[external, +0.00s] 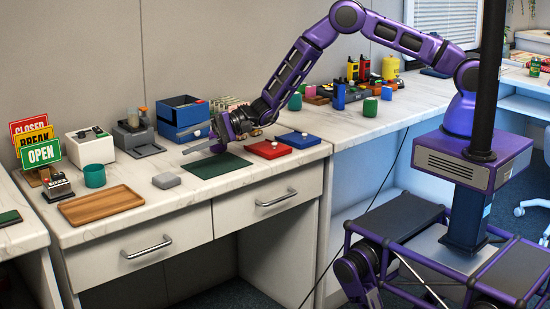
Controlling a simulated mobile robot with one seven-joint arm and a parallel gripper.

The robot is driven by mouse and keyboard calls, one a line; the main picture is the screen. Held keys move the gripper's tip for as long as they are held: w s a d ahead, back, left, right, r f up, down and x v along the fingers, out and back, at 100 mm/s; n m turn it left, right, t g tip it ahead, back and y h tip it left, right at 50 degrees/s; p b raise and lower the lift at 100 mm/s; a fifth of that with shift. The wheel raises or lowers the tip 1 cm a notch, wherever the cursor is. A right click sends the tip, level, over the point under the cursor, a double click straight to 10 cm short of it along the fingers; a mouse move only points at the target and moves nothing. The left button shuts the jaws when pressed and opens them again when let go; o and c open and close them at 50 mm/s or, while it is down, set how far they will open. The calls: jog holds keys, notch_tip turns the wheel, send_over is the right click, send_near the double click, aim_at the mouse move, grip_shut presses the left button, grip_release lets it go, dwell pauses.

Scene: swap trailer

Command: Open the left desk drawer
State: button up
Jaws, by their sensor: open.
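The desk has two white front drawers with silver bar handles. The left desk drawer (190,239) is shut, and its handle (147,247) is in clear view on its front. The right drawer (236,211) is also shut, with its own handle (276,198). My gripper (191,142) is open, with its fingers spread toward the left. It is above the desktop near the back edge of the dark green mat, above and behind the drawer fronts. I see nothing between its fingers. It is apart from both handles.
On the desktop (225,194) are a wooden tray (103,205), a grey block (166,181), a teal cup (95,176), the green mat (217,165), and red (269,149) and blue (299,140) flat boxes. A blue bin (183,115) stands behind. Space before the drawers looks clear.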

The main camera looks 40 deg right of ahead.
jog(key=s+f+m+y, duration=0.1)
jog(key=s+f+m, duration=0.3)
jog(key=s+f, duration=0.45)
jog(key=t+h, duration=0.2)
send_near(160, 246)
jog(key=shift+m, duration=0.3)
jog(key=b+x, duration=0.2)
jog(key=x, duration=0.3)
jog(key=b+x, duration=0.3)
jog(key=x, duration=0.2)
jog(key=shift+f+b, duration=0.25)
jog(key=shift+b, duration=0.1)
jog(key=shift+w+a+b, duration=0.2)
jog(key=shift+a+b, duration=0.1)
jog(key=shift+a, duration=0.2)
jog(key=shift+r, duration=0.1)
grip_shut()
